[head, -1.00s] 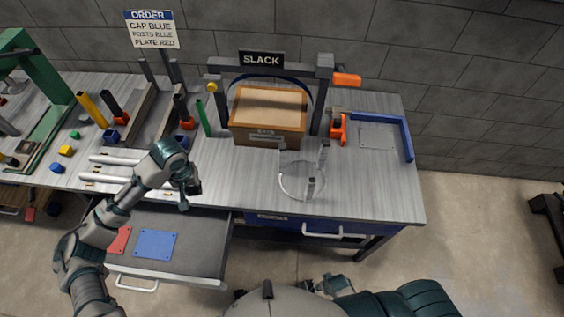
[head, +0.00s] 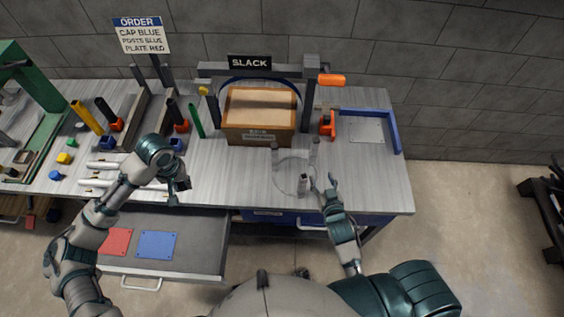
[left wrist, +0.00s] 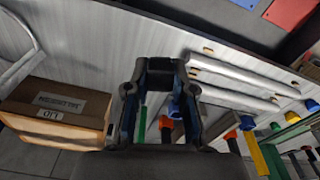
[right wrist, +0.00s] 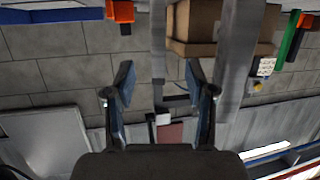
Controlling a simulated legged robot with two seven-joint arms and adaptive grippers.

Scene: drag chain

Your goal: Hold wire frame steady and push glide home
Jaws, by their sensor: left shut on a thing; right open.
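A thin grey ring with upright posts (head: 303,186), which looks like the wire frame, stands on the bench in front of the wooden box. Part of a curved grey band (left wrist: 22,62) shows in the left wrist view. My right gripper (head: 324,183) is open just right of the ring's front post, apparently apart from it. Its spread fingers show in the right wrist view (right wrist: 160,95) with nothing clearly gripped. My left gripper (head: 181,188) is shut on a small dark piece (left wrist: 160,66), above the bench's front edge, well left of the ring. I cannot make out the glide.
The wooden box (head: 260,118) stands under a dark gantry with a SLACK sign (head: 249,62). A blue-edged tray (head: 397,132) lies at the right. White rods (head: 118,166) lie left. An open drawer (head: 195,245) holds red and blue plates.

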